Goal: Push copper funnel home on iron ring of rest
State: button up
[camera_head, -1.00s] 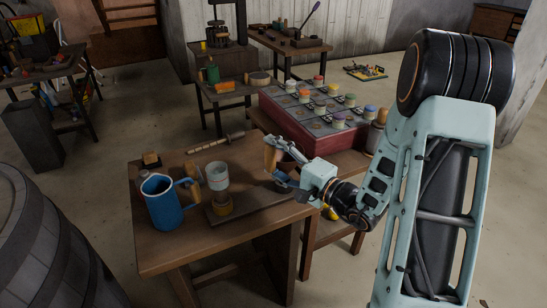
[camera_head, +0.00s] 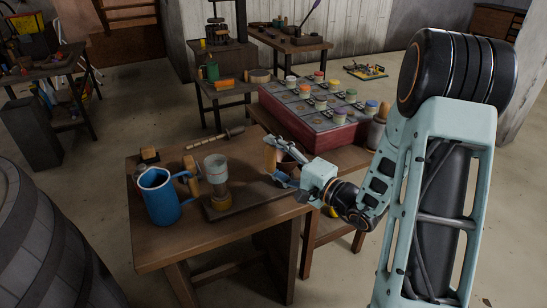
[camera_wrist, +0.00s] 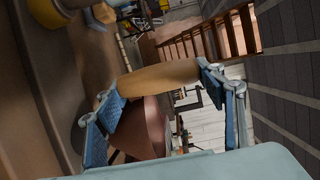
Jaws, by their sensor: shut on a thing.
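The copper funnel (camera_wrist: 140,128) shows in the wrist view as a brown-red cone between the fingers, with a tan wooden cylinder (camera_wrist: 158,77) across it. My gripper (camera_wrist: 158,92) is shut on the funnel piece, one finger on each side. A dark wooden board (camera_head: 252,198) on the table carries a clear glass cylinder (camera_head: 216,170) on a yellowish base. I cannot make out the iron ring; the gripper may hide it.
A blue jug (camera_head: 161,200) stands left of the board on the wooden table (camera_head: 185,237). A stick-like tool (camera_head: 215,139) lies behind. A red case with several small jars (camera_head: 333,136) stands behind and right of my gripper. A barrel (camera_head: 40,240) stands at front left.

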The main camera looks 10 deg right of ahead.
jog(key=shift+f+b, duration=1.1)
jog(key=shift+b, duration=0.05)
jog(key=o, duration=1.6)
jog(key=v, duration=1.2)
